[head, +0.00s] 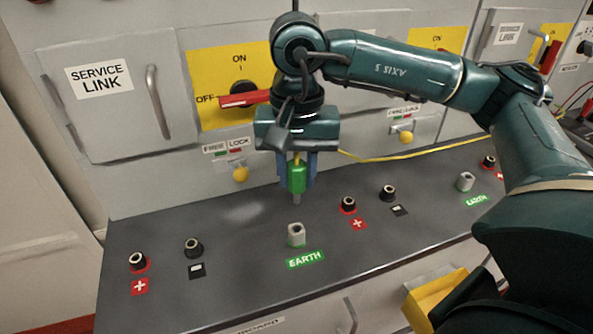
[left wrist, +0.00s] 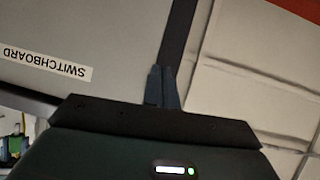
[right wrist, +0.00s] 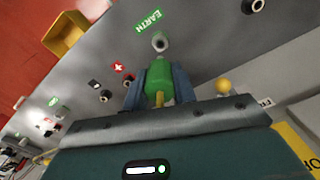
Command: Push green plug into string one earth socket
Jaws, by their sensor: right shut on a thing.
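My right gripper (head: 297,181) is shut on the green plug (head: 297,172), which points down with a grey tip. The plug is held above and slightly behind the nearer grey earth socket (head: 296,235), with a gap between them. A green EARTH label (head: 305,259) lies in front of that socket. In the right wrist view the plug (right wrist: 158,78) sits between the fingers, and the earth socket (right wrist: 160,43) shows just beyond it. My left gripper (left wrist: 162,88) has its fingers together and empty, in front of a grey panel marked SWITCHBOARD.
Black sockets with red and black labels stand on the dark ledge (head: 220,290), left and right of the earth socket. Another earth socket (head: 465,182) is farther right. A yellow cable (head: 410,154) runs right. Behind are a red switch handle (head: 245,99) and yellow knobs (head: 240,174).

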